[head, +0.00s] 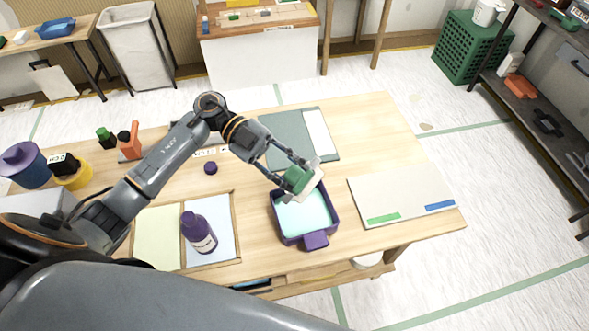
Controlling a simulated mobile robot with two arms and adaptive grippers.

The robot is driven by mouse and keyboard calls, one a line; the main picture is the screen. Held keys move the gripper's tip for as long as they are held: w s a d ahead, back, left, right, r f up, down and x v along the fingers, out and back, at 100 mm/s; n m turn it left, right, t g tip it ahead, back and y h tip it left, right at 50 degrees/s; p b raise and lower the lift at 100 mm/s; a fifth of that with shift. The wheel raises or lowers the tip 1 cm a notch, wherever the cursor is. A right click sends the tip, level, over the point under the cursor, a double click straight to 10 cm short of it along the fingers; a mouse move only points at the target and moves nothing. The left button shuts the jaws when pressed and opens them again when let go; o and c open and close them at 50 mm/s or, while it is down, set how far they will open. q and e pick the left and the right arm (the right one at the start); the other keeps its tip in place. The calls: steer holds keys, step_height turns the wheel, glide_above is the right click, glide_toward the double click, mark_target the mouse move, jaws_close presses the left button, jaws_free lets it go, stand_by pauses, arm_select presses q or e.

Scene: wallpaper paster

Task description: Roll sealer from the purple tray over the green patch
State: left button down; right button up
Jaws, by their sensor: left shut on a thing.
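A purple tray (316,240) with a pale mint, liquid-looking fill stands near the table's front edge. My left gripper (298,179) is shut on a green and white applicator (305,177), held at the tray's far side. I cannot tell whether the applicator touches the fill; the gripper hides part of it. The green patch (383,217) is a strip at the front left of a pale board (400,192), to the right of the tray. My right gripper is out of the picture.
A blue strip (440,206) lies on the same board. A purple bottle (199,232) stands on a wooden-framed tray (238,224) to the left. A grey-green board (277,132) with a white strip lies behind. The table between purple tray and pale board is clear.

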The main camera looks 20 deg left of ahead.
arm_select(q)
steer(key=b, duration=0.5)
glide_above(294, 199)
steer(key=s, duration=0.1)
steer(key=f, duration=0.6)
steer(key=shift+d+f, duration=0.1)
steer(key=shift+d, duration=0.15)
step_height(294, 199, down, 3)
steer(key=shift+f+b, duration=0.1)
steer(key=shift+b, duration=1)
steer(key=shift+f, duration=0.25)
steer(key=shift+f, duration=1.1)
steer(key=shift+r, duration=0.95)
